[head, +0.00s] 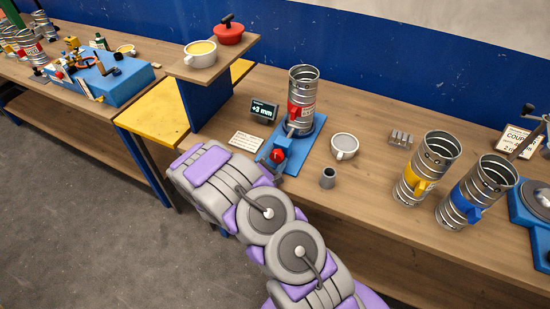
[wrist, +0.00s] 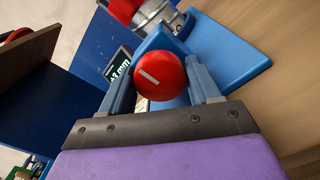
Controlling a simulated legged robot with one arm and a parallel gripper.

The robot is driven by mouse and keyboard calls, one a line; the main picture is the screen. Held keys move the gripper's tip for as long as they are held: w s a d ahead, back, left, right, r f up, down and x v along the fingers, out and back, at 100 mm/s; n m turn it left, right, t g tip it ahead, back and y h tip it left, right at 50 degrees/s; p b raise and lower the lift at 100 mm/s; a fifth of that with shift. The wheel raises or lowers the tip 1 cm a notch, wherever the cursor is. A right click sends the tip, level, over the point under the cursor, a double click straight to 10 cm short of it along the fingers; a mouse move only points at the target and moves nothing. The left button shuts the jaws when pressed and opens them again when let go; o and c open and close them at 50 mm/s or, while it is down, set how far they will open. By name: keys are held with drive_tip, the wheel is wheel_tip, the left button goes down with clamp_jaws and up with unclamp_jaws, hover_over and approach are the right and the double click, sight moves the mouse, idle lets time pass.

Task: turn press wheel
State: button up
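A round red knob (wrist: 160,76) with a pale line across its face sits on a blue stand (wrist: 222,62). The line is tilted in the wrist view. In the head view the red knob (head: 277,155) is at the front of the blue stand (head: 302,152), below a silver spiral duct (head: 303,84) with a red tag. My gripper (wrist: 160,80) is open, with one finger on each side of the knob. I cannot tell whether the fingers touch it. In the head view my arm hides most of the gripper.
A small display (head: 263,110) reads +3 mm. A card (head: 245,141), a white cup (head: 344,146) and a grey cylinder (head: 327,178) are near the stand. Ducts with yellow (head: 420,180) and blue (head: 470,200) tags stand right. A raised shelf (head: 215,65) is at left.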

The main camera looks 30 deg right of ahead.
drive_tip(key=c, duration=0.6)
